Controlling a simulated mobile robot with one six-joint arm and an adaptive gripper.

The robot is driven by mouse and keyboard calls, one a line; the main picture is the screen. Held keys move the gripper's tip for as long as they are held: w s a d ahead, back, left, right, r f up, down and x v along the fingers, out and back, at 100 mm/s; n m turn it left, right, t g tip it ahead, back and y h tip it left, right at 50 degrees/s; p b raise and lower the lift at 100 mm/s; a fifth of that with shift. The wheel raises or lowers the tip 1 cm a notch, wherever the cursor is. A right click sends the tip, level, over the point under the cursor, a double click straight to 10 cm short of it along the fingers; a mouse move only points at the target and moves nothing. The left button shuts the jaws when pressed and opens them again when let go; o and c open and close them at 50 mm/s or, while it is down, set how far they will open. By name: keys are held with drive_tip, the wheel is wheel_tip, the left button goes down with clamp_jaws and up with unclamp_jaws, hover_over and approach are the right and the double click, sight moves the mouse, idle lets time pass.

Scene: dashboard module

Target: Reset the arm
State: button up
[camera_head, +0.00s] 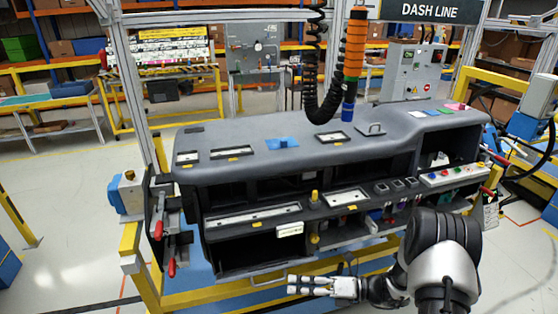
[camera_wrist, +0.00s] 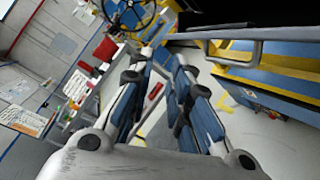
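My arm (camera_head: 440,252) is folded at the lower right of the head view, in front of the dashboard module (camera_head: 350,158). My gripper (camera_head: 291,285) points left, low in front of the module's lower front edge. In the wrist view my gripper (camera_wrist: 158,78) has its blue-and-grey fingers spread with a gap between them. Nothing is held in the gap; floor and background show through it.
The module rests on a yellow frame (camera_head: 150,290) with red-handled clamps (camera_head: 158,231) at its left. An orange-and-black tool (camera_head: 353,62) hangs above it on a coiled hose. Open floor (camera_head: 60,240) lies at the left. A metal handle bar (camera_wrist: 240,50) crosses the wrist view's upper right.

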drive_tip(key=s+a+r+n+g+h, duration=0.1)
drive_tip(key=s+r+n+g+h, duration=0.55)
drive_tip(key=s+r+n, duration=0.95)
drive_tip(key=s+d+r+n+t+h, duration=0.8)
drive_tip(key=s+d+n+h, duration=0.1)
drive_tip(key=n, duration=0.6)
drive_tip(key=shift+s+d+r+n+h, duration=0.15)
drive_tip(key=shift+s+r+n+h, duration=0.3)
drive_tip(key=shift+s, duration=0.15)
